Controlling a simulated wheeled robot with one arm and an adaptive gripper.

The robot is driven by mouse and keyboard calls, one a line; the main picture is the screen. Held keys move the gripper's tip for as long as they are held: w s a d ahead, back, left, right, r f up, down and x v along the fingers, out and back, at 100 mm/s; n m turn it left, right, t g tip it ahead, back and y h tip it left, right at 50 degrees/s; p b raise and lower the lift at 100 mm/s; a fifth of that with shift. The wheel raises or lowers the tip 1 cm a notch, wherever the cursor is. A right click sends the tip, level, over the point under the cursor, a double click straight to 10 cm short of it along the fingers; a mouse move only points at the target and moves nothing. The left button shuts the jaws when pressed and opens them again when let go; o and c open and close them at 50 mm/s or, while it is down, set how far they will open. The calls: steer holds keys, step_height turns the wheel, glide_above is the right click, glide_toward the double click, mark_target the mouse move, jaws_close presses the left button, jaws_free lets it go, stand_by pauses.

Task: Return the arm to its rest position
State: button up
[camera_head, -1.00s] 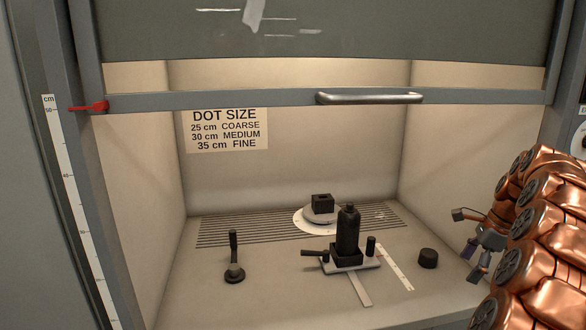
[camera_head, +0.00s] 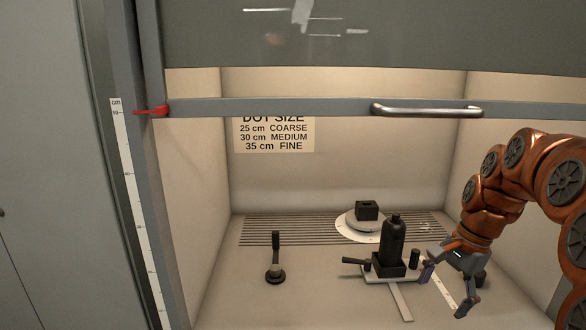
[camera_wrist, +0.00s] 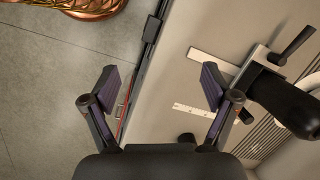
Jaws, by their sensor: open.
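In the wrist view my gripper (camera_wrist: 157,90) is open over the hood's front edge, with floor to the left and the work surface to the right. A black bottle (camera_head: 393,240) stands upright on a small sliding carriage (camera_head: 411,274), left of my gripper and apart from it. The bottle also shows at the right of the wrist view (camera_wrist: 285,103).
A black block (camera_head: 367,210) sits on a round white turntable (camera_head: 352,226) at the back. A black lever (camera_head: 275,262) stands at left. The raised sash with its handle (camera_head: 425,111) crosses above. A red pointer (camera_head: 152,111) marks the scale (camera_head: 125,170). A dot-size sign (camera_head: 273,137) hangs behind.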

steer(key=s+a+n+g+h+p, duration=0.1)
steer(key=s+a+n, duration=0.5)
steer(key=s+a, duration=0.4)
steer(key=s+a+f+n, duration=0.2)
steer(key=s+n, duration=0.1)
steer(key=s, duration=0.5)
steer(key=s+a+f+n+h+p, duration=0.1)
steer(key=s+a+f+n, duration=0.1)
steer(key=s, duration=0.6)
steer(key=shift+f+n+g+h, duration=0.35)
steer(key=shift+f+n, duration=0.25)
steer(key=shift+n, duration=0.6)
